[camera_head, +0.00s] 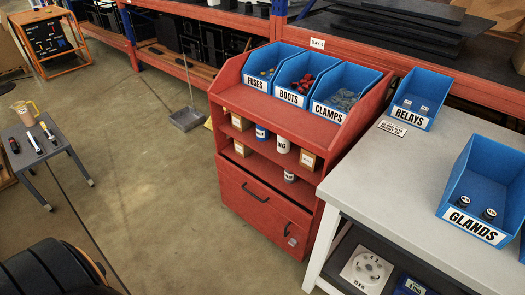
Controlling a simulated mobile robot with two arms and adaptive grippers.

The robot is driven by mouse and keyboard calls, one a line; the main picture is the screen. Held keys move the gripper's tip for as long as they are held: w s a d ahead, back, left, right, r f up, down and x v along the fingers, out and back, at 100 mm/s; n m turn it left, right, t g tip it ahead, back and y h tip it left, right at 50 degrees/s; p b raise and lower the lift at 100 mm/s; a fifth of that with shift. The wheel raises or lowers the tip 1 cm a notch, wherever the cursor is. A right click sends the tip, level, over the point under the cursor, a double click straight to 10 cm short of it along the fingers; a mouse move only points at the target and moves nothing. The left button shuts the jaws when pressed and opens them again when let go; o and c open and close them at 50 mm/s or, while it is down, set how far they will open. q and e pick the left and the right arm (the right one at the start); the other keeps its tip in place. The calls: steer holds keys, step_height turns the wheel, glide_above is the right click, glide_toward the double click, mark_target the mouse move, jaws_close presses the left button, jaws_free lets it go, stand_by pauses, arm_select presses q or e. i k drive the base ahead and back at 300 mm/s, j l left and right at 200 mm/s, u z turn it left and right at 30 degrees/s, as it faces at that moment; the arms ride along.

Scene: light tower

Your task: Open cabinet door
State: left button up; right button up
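A red cabinet (230,115) stands in the middle of the view against the shelving. Its lower front is a closed red panel (240,215). I see no open gap along the front, and the inside is hidden. Neither of my grippers is in view.
Blue bins marked FUSES (257,82), BOOTS (292,95) and CLAMPS (330,108) sit on top. Small boxes and cans fill the open shelves. A grey workbench (380,170) adjoins at right. A small grey table (55,155) stands left. Floor (150,190) before the cabinet is clear.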

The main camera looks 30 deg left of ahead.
mark_target(277, 228)
steer(key=u, duration=1.05)
